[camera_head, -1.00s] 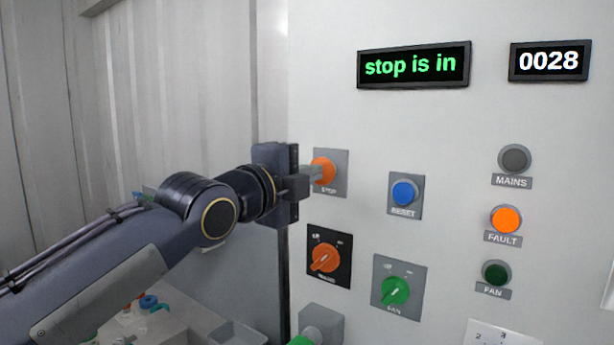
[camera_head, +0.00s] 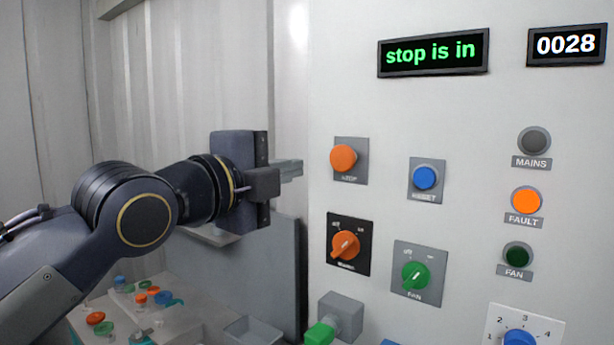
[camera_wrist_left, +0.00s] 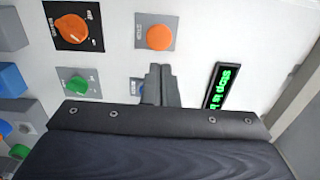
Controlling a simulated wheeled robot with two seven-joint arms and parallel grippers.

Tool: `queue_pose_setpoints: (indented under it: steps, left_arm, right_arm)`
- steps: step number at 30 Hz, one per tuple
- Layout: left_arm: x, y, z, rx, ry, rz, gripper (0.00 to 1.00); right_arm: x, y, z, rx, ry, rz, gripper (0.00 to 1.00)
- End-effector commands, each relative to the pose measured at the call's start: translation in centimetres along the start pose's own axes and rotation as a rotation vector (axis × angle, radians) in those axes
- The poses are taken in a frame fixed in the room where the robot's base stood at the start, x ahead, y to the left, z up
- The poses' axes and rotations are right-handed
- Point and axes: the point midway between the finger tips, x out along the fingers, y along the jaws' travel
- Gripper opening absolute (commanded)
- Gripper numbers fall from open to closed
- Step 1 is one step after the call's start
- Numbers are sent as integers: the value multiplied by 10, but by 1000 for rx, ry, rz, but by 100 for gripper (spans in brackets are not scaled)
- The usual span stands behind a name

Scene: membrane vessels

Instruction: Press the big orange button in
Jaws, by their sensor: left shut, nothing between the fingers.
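The big orange button (camera_head: 343,158) sits on a grey plate marked STOP at the upper left of the white panel. It also shows in the left wrist view (camera_wrist_left: 160,37), just beyond the fingers. My left gripper (camera_head: 290,169) is shut and empty, to the left of the button and clear of it. Its closed fingers also show in the left wrist view (camera_wrist_left: 158,85). A display (camera_head: 433,52) at the top of the panel reads "stop is in" in green. My right gripper does not show.
The panel also carries a blue RESET button (camera_head: 425,177), an orange knob (camera_head: 345,244), a green FAN knob (camera_head: 415,276), a lit orange FAULT lamp (camera_head: 526,200) and a counter reading 0028 (camera_head: 566,45). A grey box (camera_head: 341,314) juts out below. Small coloured parts lie at lower left.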

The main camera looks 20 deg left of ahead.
Motion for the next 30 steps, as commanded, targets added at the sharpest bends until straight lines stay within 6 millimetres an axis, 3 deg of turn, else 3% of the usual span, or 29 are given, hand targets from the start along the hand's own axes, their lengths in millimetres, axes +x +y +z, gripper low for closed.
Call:
queue_pose_setpoints:
  steps: [3, 7, 23, 26, 29, 30]
  left_arm:
    - [-17, 1, 0, 0, 0, -2, 0]
    - [-25, 0, 0, 0, 0, 0, 0]
    - [-27, 0, 0, -2, -1, 2, 0]
    - [-28, 14, 4, -51, -9, 34, 0]
    - [-32, 55, 12, -200, -39, 124, 0]
    - [-36, 79, 16, -290, -63, 175, 0]
  right_arm:
    - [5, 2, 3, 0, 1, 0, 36]
    - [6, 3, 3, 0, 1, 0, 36]
    - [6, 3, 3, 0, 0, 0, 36]
    - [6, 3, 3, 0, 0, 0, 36]
    - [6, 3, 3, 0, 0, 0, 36]
    - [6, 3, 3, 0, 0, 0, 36]
